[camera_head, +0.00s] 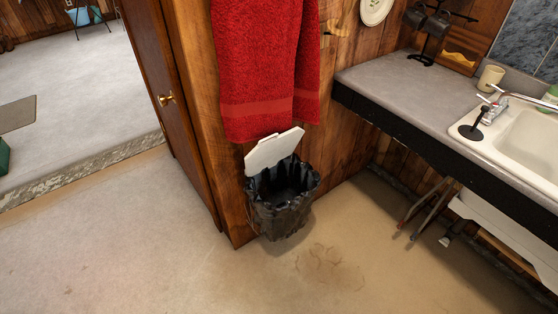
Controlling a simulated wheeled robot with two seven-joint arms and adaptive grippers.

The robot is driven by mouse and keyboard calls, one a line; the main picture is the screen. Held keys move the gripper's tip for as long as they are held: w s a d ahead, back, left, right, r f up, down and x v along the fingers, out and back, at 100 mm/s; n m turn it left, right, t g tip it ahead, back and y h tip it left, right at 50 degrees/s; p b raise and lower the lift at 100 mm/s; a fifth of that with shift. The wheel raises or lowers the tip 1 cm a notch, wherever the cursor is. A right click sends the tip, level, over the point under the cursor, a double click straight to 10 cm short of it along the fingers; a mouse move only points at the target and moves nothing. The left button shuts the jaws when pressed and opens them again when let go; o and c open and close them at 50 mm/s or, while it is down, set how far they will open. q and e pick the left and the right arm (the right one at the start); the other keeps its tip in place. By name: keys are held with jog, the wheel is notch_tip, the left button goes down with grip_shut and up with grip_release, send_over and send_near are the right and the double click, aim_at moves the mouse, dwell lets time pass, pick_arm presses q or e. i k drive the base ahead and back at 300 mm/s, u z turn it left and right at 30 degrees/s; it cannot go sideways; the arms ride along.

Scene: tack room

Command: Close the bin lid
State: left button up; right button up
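The bin (281,214) stands on the floor near the middle of the view, against the wood-panelled wall, and is lined with a black bag. Its white lid (273,149) is up, tilted back at the rear of the bin. The bin's mouth is open, and its inside looks dark and empty. The lid's upper edge is close to the bottom of a hanging red towel; I cannot tell if they touch. Neither of my grippers shows in this view.
The red towel (264,70) hangs above the bin. A wooden door with a brass knob (166,99) is at left. A grey counter (410,84) with a white sink (527,140) juts out at right. The floor (170,245) in front of the bin is clear.

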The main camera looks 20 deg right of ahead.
aim_at(266, 153)
jog(key=u, duration=0.15)
jog(key=i, duration=0.85)
jog(key=z, duration=0.15)
